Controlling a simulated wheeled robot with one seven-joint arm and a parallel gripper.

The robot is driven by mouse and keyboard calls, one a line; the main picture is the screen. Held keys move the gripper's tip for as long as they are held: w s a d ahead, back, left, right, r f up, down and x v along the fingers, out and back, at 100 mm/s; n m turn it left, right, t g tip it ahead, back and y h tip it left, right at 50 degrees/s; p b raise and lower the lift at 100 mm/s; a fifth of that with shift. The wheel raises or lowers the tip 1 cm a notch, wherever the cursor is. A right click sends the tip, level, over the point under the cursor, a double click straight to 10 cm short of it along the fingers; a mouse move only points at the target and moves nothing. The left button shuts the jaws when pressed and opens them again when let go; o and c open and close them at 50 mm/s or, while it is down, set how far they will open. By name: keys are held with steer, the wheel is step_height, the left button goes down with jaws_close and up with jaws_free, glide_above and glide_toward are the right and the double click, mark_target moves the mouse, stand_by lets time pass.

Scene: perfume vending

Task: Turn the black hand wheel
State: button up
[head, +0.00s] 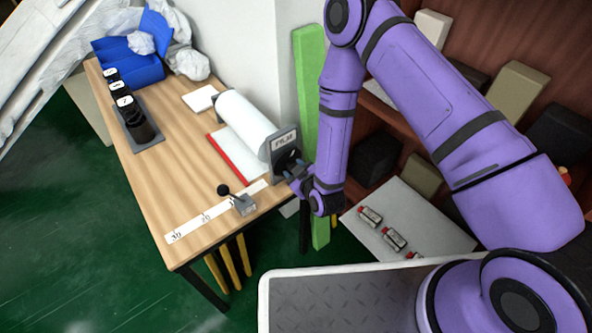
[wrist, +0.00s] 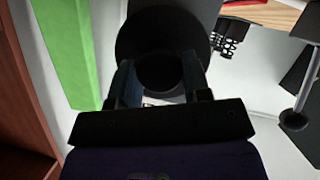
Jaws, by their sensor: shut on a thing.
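The black hand wheel (wrist: 130,45) is a dark round disc at the end of the roll machine, filling the top middle of the wrist view. In the head view the wheel (head: 286,158) is partly hidden by my gripper (head: 297,178). In the wrist view, the two fingers of my gripper (wrist: 160,85) reach up to the wheel's middle, one on each side of a dark round part, and are shut on it. The machine has a white roll (head: 245,122) and a grey end plate (head: 284,141) with lettering.
The wooden table (head: 175,165) holds a scale strip (head: 205,216), a small black-knobbed block (head: 242,204) and a rack of black cups (head: 137,122). A green post (head: 307,75) stands close behind my gripper. Shelves with boxes (head: 517,87) are at right.

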steer(key=n+t+h, duration=0.1)
steer(key=n, duration=0.2)
steer(key=shift+s+f, duration=0.1)
steer(key=shift+t, duration=0.4)
stand_by(0.4)
steer(key=o, duration=0.9)
steer(key=v, duration=1)
steer(key=shift+s+r, duration=0.25)
steer(key=shift+s, duration=0.1)
steer(key=shift+w+a, duration=0.1)
